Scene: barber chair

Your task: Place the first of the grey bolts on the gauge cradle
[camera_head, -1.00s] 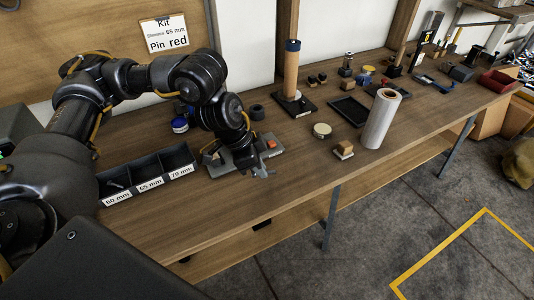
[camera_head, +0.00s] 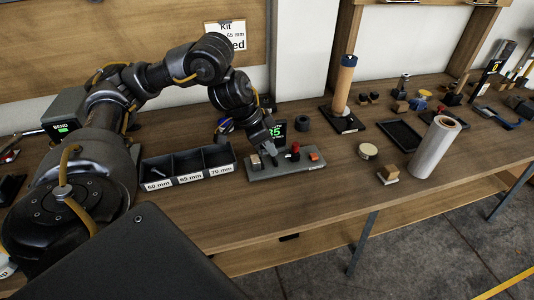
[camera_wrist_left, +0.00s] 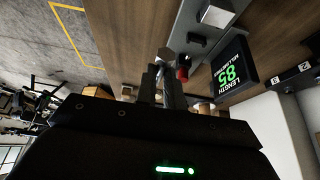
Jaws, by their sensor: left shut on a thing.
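My left gripper (camera_head: 270,159) points down at the gauge (camera_head: 258,174), a grey base plate with an orange block on it. In the left wrist view the gripper (camera_wrist_left: 163,85) is shut on a small grey bolt (camera_wrist_left: 165,57), mostly hidden by the fingers. The bolt is close to the cradle; I cannot tell whether it touches. A red part (camera_head: 295,150) stands beside the fingers. The gauge display (camera_wrist_left: 232,72) reads 85 millimetres in green. My right gripper is not in view.
A dark three-bin tray (camera_head: 188,176) labelled 60, 65 and 70 mm stands left of the gauge, with a grey bolt (camera_head: 161,178) in the 60 mm bin. A round tin (camera_head: 368,151), wooden block (camera_head: 389,173) and pale roll (camera_head: 435,148) stand to the right. The bench front is clear.

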